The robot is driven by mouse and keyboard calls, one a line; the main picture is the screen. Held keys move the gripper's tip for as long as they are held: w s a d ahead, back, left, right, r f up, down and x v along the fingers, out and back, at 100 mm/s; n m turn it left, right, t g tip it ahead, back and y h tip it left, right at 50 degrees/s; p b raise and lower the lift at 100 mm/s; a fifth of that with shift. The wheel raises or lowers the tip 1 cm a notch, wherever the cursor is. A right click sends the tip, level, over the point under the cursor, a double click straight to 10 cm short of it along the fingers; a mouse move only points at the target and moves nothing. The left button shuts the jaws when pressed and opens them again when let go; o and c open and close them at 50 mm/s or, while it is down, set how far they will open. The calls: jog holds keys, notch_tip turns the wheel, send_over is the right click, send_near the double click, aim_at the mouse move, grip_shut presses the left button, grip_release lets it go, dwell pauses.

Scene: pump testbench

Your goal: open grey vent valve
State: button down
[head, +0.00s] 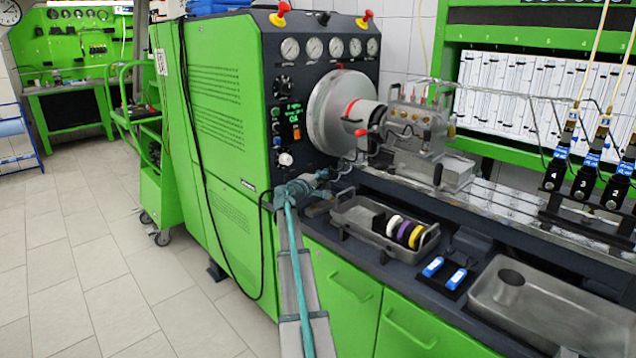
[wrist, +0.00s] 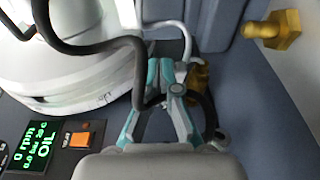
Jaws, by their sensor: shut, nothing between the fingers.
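My gripper (head: 322,176) is at the front of the green test bench, below the control panel. In the wrist view its teal-and-grey fingers (wrist: 176,90) are shut and empty. A brass fitting (wrist: 201,76) is just beyond and right of the fingertips, partly hidden by them. A light grey tube (wrist: 183,38) runs down to this fitting. I cannot make out a clear grey valve handle, nor whether the fingers touch the fitting.
A black hose (wrist: 138,75) loops close over the fingers. A second brass fitting (wrist: 275,30) is at upper right. The round chuck guard (head: 335,112) and pump (head: 415,125) are behind the gripper. A grey tray with rings (head: 362,213) lies to the right.

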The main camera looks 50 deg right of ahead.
jog(key=shift+s+d+b, duration=0.5)
jog(key=shift+d, duration=0.05)
dwell(0.4)
